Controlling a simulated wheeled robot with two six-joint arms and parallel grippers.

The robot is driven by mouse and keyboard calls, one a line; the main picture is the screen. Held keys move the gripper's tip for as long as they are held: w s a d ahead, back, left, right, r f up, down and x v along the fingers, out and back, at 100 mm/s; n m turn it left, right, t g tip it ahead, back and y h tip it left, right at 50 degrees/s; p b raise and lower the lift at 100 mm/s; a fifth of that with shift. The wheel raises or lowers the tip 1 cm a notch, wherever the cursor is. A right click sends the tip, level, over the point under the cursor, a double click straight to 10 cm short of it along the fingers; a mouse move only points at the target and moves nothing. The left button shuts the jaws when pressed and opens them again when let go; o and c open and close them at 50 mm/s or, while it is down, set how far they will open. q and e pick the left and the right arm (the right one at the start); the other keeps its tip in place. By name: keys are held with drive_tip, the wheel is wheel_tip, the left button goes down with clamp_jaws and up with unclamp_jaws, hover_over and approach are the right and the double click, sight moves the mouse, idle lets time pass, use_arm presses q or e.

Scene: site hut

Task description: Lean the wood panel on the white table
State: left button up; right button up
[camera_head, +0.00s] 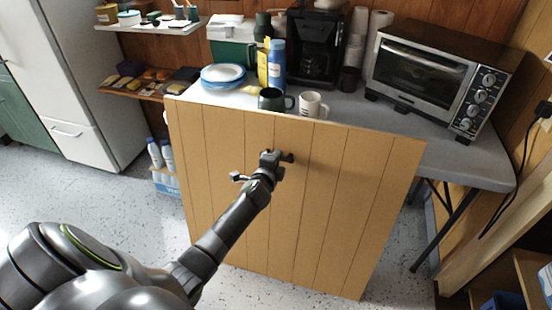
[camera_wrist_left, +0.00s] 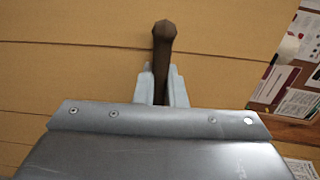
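The wood panel (camera_head: 320,200) is a tan board with vertical grooves. It stands on edge on the floor in front of the white table (camera_head: 408,118), its top edge near the table's front edge. I cannot tell whether they touch, and the panel hides much of the table's front. A dark handle (camera_head: 287,158) sticks out from the panel's face. My left gripper (camera_head: 268,172) is at this handle. In the left wrist view, its two fingers (camera_wrist_left: 161,88) sit on either side of the brown handle (camera_wrist_left: 163,45) and close on it. My right gripper is out of view.
On the table are a toaster oven (camera_head: 420,70), a coffee maker (camera_head: 318,48), a dark green mug (camera_head: 271,99), a pale mug (camera_head: 312,104) and stacked plates (camera_head: 223,74). A white fridge (camera_head: 85,85) and shelves stand at left. The speckled floor (camera_head: 110,205) is clear at left.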

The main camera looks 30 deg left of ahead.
use_arm(q)
drive_tip(key=o, duration=0.5)
drive_tip(key=shift+w+r, duration=0.15)
drive_tip(key=shift+r, duration=0.2)
drive_tip(key=shift+c, duration=0.2)
drive_tip(key=shift+f, duration=0.45)
drive_tip(key=p+v, duration=0.1)
drive_tip(key=v, duration=0.5)
drive_tip(key=p+v, duration=0.1)
drive_tip(key=v, duration=0.4)
drive_tip(key=p+v, duration=0.1)
drive_tip(key=v, duration=0.5)
drive_tip(key=shift+s+d+r, duration=0.1)
drive_tip(key=shift+s+r, duration=0.15)
drive_tip(key=shift+r, duration=0.1)
